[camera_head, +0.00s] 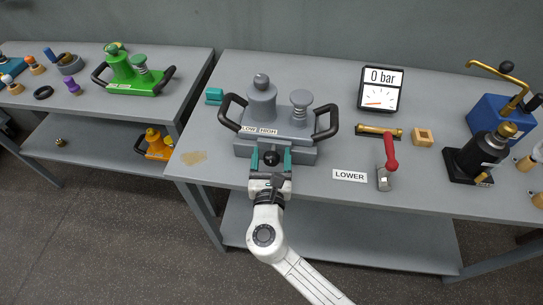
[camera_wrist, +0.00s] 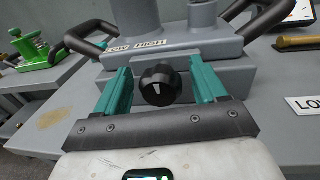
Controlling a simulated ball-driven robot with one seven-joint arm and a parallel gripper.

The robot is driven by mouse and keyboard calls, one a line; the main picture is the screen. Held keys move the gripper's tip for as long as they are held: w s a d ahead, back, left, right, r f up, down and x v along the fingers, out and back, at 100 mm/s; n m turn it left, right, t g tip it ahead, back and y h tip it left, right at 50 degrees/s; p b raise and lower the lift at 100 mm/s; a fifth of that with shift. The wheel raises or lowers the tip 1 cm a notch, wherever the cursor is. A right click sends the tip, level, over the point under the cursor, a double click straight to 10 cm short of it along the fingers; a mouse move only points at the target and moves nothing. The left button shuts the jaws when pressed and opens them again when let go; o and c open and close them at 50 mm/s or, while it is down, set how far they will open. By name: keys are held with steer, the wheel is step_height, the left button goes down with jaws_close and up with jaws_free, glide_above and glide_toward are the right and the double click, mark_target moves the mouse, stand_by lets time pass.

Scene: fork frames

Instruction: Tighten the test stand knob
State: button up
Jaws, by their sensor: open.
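The grey test stand (camera_head: 285,127) stands on the near part of the table, with two black handles and a label reading LOW HIGH. It also shows in the wrist view (camera_wrist: 205,72). Its black round knob (camera_wrist: 160,86) with a white pointer mark faces me on the front; in the head view the knob (camera_head: 271,158) shows between the fingers. My gripper (camera_head: 271,160) has teal fingers and is open, one finger on each side of the knob. In the wrist view the fingers (camera_wrist: 160,90) look apart from the knob, with gaps on both sides.
A gauge reading 0 bar (camera_head: 381,89) stands behind right. A black bottle jack (camera_head: 480,155) stands farther right. A green stand (camera_head: 130,75) is on the left table.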

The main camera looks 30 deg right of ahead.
steer(key=shift+c, duration=0.3)
steer(key=c, duration=1)
steer(key=shift+o, duration=0.2)
steer(key=shift+f+m+b, duration=0.15)
steer(key=shift+m+b, duration=0.15)
steer(key=shift+b, duration=0.1)
steer(key=m+b, duration=0.2)
steer(key=b, duration=0.1)
steer(key=shift+f, duration=0.2)
steer(key=m+b, duration=0.3)
steer(key=b, duration=0.1)
steer(key=m+h+b, duration=0.1)
steer(key=m+b, duration=0.3)
steer(key=shift+s+d+f, duration=0.1)
steer(key=shift+d, duration=0.05)
steer(key=m+h+b, duration=0.1)
steer(key=m+b, duration=0.9)
steer(key=shift+s+h, duration=0.1)
steer(key=shift+h, duration=0.3)
steer(key=shift+m+b, duration=0.3)
steer(key=shift+m, duration=0.1)
